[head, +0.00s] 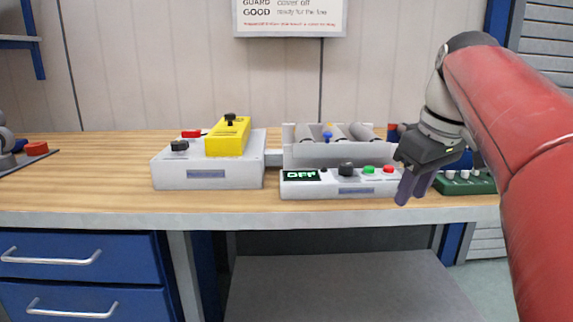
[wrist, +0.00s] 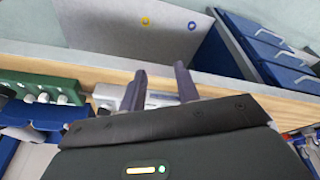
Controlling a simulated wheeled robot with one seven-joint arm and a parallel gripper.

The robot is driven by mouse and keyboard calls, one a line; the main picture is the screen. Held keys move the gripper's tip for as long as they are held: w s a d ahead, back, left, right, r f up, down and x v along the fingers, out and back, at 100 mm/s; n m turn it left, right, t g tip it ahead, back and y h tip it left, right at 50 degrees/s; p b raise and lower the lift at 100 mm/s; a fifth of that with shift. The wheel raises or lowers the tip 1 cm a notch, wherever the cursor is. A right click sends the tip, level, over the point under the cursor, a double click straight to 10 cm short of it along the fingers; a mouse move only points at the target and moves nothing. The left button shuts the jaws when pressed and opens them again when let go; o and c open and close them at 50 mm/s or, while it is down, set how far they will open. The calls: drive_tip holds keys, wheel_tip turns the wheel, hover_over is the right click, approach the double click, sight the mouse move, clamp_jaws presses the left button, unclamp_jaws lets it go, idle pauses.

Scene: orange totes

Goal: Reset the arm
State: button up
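My gripper (head: 412,186) hangs in front of the right end of a light grey control box (head: 310,191), with its fingers pointing down. Its two dark fingers stand apart with nothing between them, as the wrist view (wrist: 160,72) also shows. My red arm reaches in from the right side of the head view. The control box has a display (head: 300,175) reading OFF, a black knob (head: 346,169), a green button (head: 369,170) and a red button (head: 388,169). I cannot tell whether the gripper touches the box; it hides part of its right end.
A grey box (head: 207,174) with a yellow block (head: 228,137) stands left on the wooden bench (head: 100,190). Grey rollers (head: 357,132) lie behind the control box. A green unit (head: 466,184) stands right, partly behind my arm. Blue drawers (head: 80,262) are below left. Bench between items is clear.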

drive_tip(key=s+a+f+m+t, duration=0.1)
drive_tip(key=s+a+f+m, duration=0.1)
drive_tip(key=s+f, duration=0.6)
drive_tip(key=s+a+f+m+t+h, duration=0.1)
drive_tip(key=s+a+f+m, duration=0.2)
drive_tip(key=s+f, duration=0.5)
wheel_tip(320, 180, down, 6)
drive_tip(key=shift+s+a+f+m, duration=0.25)
drive_tip(key=shift+s+m, duration=0.05)
drive_tip(key=shift+m, duration=0.2)
